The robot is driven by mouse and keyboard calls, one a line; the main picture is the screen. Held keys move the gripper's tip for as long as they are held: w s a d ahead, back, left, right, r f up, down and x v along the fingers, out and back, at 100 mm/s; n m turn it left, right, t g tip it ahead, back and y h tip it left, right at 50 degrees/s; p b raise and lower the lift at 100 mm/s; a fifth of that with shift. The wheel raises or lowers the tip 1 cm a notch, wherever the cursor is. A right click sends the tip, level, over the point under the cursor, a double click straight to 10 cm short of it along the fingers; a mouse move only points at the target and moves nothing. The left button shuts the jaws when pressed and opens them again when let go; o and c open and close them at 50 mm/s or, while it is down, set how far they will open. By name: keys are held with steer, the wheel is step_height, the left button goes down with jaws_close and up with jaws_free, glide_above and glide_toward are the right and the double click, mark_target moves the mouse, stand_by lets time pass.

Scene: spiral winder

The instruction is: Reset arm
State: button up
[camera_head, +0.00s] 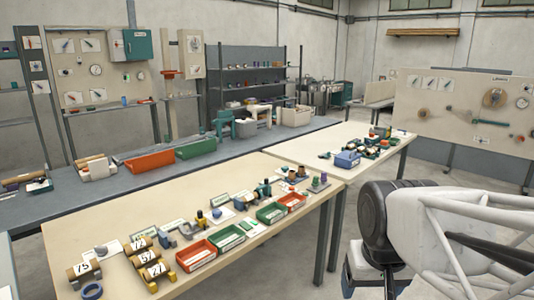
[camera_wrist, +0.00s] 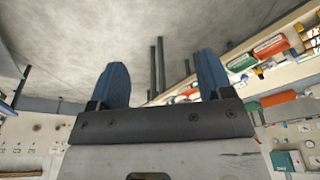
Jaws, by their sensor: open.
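My gripper (camera_wrist: 162,85) shows in the wrist view with two blue fingers spread wide apart and nothing between them. The view there is tipped, with bare grey floor behind the left finger and the benches at the right. A white and black arm-like structure fills the lower right there, well apart from the tables. The near table (camera_head: 130,209) holds numbered rolls (camera_head: 84,270), red bins (camera_head: 196,255) and green bins (camera_head: 231,238).
A second table (camera_head: 290,150) stands at the back right with a blue box (camera_head: 347,159) and several small parts. A long grey bench (camera_head: 120,165) runs behind, with an orange bin (camera_head: 150,160) and a green bin (camera_head: 196,148). A pegboard (camera_head: 460,112) stands at right.

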steer(key=s, duration=0.1)
steer(key=s+f, duration=0.1)
steer(key=s, duration=0.1)
steer(key=s+f, duration=0.1)
steer(key=shift+s+d+f, duration=0.15)
steer(key=shift+s+d, duration=0.05)
steer(key=shift+d, duration=0.15)
stand_by(1.0)
